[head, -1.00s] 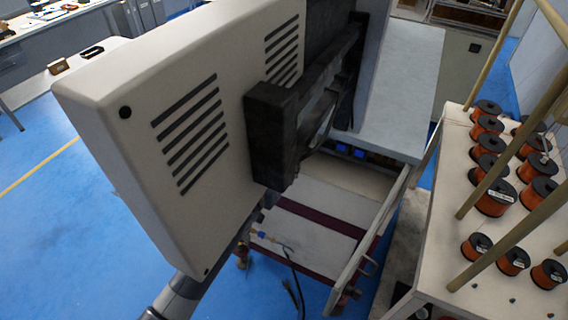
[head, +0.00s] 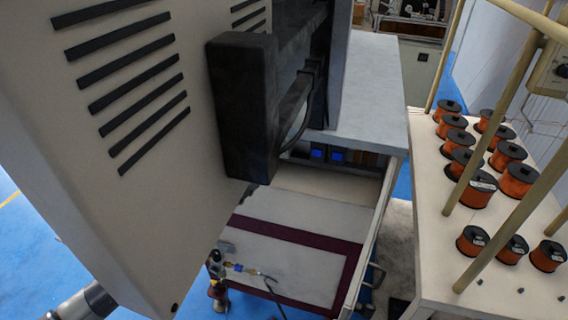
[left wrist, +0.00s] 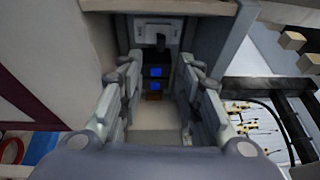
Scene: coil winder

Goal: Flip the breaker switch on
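In the left wrist view, a pale panel (left wrist: 172,30) with a dark switch-like lever (left wrist: 160,42) lies ahead, beyond the fingertips. Two blue-faced parts (left wrist: 155,72) sit in a dark housing below it. My left gripper (left wrist: 160,66) is open and empty, its fingers spread on either side of these parts, with no clear contact. In the head view, small blue parts (head: 318,153) show in the recess under the grey machine top. I cannot tell whether they are the same ones. Neither gripper shows in the head view. The switch's on or off position cannot be read.
A large vented beige box (head: 110,130) with a black bracket (head: 240,110) fills the head view's left. A table (head: 440,240) with orange spools and poles stands at right.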

